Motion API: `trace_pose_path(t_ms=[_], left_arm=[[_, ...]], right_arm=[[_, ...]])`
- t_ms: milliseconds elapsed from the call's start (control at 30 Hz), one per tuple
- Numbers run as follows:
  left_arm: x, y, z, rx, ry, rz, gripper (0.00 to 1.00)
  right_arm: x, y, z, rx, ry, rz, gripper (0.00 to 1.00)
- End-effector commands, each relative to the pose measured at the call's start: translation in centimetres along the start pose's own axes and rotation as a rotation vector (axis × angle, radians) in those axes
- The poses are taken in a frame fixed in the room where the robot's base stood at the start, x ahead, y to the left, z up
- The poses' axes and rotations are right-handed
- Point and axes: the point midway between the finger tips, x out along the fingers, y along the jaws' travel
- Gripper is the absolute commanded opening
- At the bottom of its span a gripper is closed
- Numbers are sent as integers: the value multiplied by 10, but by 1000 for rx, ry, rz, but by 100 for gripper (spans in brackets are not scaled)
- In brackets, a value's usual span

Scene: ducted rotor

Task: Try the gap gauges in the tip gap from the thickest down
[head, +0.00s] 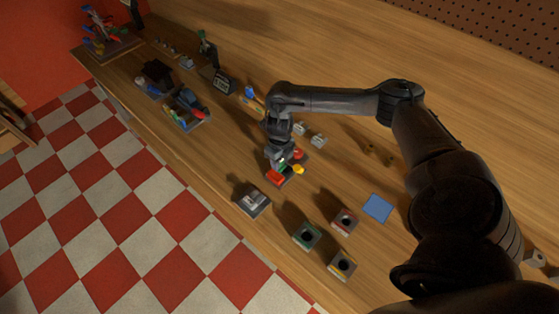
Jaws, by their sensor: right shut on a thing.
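My right gripper (279,160) points down over a small cluster of coloured pieces near the middle of the bench. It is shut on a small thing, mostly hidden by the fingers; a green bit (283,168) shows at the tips. A red piece (275,177), a yellow piece (299,170) and another red piece (298,154) sit close around the fingers. These may be the gap gauges, but they are too small to tell. I cannot make out the tip gap. My left gripper is not in view.
Square blocks with dark round holes, marked red (345,221), green (305,236) and yellow (342,265), stand at the front right. A grey block (253,201) is near the front edge. A blue pad (378,208) lies right. A blue-grey tray (187,110) holds items at left.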

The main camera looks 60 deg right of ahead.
Motion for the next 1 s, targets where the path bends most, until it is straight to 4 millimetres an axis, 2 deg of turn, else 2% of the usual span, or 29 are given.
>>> trace_pose_path(t_ms=[1000], left_arm=[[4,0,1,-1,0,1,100]], right_arm=[[6,0,0,0,0,0,3]])
